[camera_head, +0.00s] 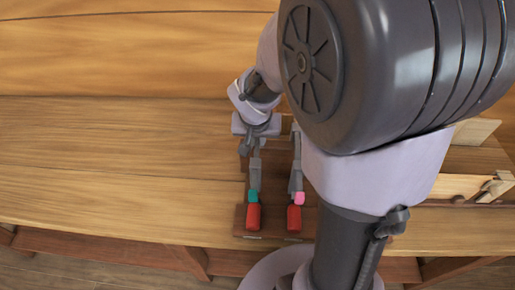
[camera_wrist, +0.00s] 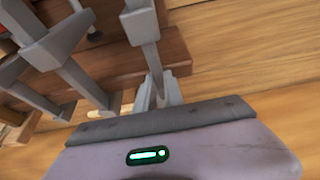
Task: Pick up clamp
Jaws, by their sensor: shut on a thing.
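Two grey bar clamps with red handles are in the head view. The left clamp (camera_head: 253,200) has a teal band by its handle; the right clamp (camera_head: 296,200) has a pink band. My gripper (camera_head: 256,132) is at the far end of the left clamp, partly hidden by its own wrist. In the wrist view my gripper (camera_wrist: 158,95) is shut on a grey clamp bar (camera_wrist: 146,35) that runs up between the fingers. It appears to be the teal-banded clamp. Its handle is not clear in the wrist view.
A dark brown wooden rack (camera_head: 268,236) lies under the clamps on the wooden bench (camera_head: 120,185). In the wrist view other grey clamp parts (camera_wrist: 50,50) are close at the left. Wooden pieces (camera_head: 468,187) lie at the right. The bench left of the rack is clear.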

